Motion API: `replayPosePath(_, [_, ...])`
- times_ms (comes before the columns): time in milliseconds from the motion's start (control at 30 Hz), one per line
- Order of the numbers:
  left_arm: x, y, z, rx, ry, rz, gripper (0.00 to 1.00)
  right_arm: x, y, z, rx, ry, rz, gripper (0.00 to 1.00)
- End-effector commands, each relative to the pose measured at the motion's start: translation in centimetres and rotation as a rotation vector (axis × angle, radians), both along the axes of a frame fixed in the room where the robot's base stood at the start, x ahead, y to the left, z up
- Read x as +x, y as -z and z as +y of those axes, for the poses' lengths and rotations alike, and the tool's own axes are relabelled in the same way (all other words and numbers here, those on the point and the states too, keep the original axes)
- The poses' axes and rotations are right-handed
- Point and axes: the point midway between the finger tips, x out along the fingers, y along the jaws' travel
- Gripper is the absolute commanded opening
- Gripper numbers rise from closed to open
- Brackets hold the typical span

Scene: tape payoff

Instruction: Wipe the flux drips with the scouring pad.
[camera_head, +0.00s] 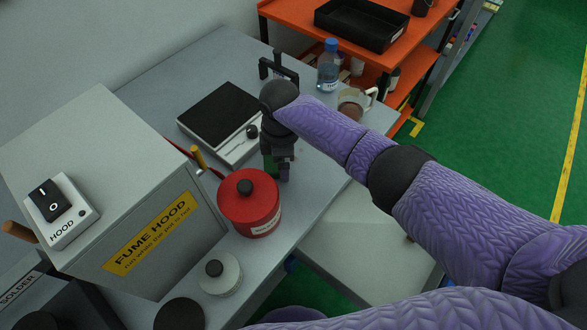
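My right arm comes in from the right, and its gripper (278,172) points down over the grey bench, between the black-topped plate and the red canister. A small green piece, which looks like the scouring pad (269,165), shows at the fingers, low by the bench top. The gripper looks closed on it, though the fingers and wrist hide most of the pad. Whether the pad touches the bench is hard to tell. I cannot make out clear flux drips; my arm covers part of the bench. My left gripper is not in view.
A red canister (249,204) stands close in front of the gripper. The fume hood (120,200) fills the left. A black-topped plate device (222,118) lies behind. A bottle (328,68) and glass mug (353,104) stand at the back right. A white jar (221,275) is in front.

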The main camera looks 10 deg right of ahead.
Motion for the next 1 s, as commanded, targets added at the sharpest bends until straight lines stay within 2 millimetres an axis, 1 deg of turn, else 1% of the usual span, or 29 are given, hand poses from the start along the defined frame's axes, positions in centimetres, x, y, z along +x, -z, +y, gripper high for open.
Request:
replayPosePath(33, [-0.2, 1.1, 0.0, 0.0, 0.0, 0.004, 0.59, 0.4, 0.6, 0.3, 0.0, 0.0, 0.001, 0.15])
replayPosePath(100, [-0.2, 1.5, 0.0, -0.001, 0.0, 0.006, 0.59, 0.8, 0.4, 0.6, 0.0, -0.001, 0.001, 0.15])
replayPosePath(467, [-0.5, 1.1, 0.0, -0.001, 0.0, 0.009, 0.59, 1.0, -0.4, 0.7, 0.0, 0.0, -0.001, 0.15])
replayPosePath(567, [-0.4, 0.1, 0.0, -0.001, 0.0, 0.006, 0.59, 1.0, -1.4, 0.7, 0.0, 0.0, -0.002, 0.15])
replayPosePath(700, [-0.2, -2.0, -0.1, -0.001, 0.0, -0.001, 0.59, 1.0, -3.6, 0.7, 0.0, 0.001, -0.002, 0.15])
replayPosePath(900, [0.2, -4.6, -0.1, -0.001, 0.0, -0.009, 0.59, 1.0, -6.3, 0.8, 0.0, 0.0, -0.002, 0.15])
replayPosePath(1000, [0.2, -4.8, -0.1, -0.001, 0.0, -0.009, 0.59, 1.0, -6.4, 0.7, 0.0, 0.0, -0.001, 0.15])
